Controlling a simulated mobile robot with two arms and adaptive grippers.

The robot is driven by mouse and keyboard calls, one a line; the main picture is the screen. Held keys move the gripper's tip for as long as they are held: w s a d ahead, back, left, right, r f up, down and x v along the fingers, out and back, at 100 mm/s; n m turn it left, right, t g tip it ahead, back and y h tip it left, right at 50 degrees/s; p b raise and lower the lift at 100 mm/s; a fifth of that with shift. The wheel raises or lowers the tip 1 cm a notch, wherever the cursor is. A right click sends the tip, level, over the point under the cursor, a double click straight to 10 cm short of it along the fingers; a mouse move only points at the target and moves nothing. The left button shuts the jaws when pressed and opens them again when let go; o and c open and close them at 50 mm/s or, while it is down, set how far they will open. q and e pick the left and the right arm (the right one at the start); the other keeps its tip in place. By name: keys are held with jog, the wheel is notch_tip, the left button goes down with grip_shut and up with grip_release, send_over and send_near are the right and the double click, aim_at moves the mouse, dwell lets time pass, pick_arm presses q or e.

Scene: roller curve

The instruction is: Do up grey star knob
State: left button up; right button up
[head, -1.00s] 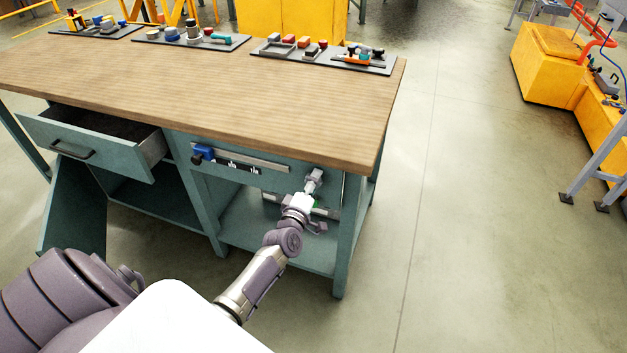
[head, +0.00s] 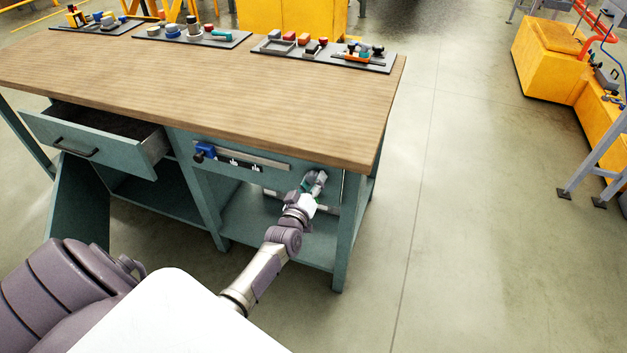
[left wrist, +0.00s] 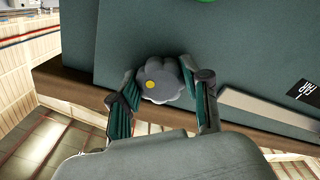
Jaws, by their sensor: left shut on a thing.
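The grey star knob (left wrist: 163,80) sits on the teal panel at the front of the workbench and has a yellow dot on its face. In the left wrist view my left gripper (left wrist: 160,88) has its two fingers on either side of the knob, shut on it. In the head view my left gripper (head: 315,183) reaches the panel below the right end of the tabletop, and the knob is hard to make out there. My right gripper is not in view.
The wooden workbench top (head: 220,90) overhangs the panel. A blue clamp (head: 205,150) sits on a rail left of my gripper. A drawer (head: 95,140) stands open at left. Trays with small parts (head: 190,36) line the back edge.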

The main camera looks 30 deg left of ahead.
pick_arm(q)
jog(key=shift+s+d+f, duration=0.15)
jog(key=shift+s+f, duration=0.05)
jog(key=shift+f, duration=0.25)
jog(key=o, duration=0.8)
jog(key=shift+o, duration=1.2)
jog(key=shift+s+r, duration=0.1)
jog(key=shift+r, duration=0.05)
jog(key=shift+o, duration=0.6)
jog(key=shift+r, duration=0.2)
jog(key=v, duration=1.1)
jog(key=shift+s, duration=0.4)
jog(key=shift+f, duration=0.15)
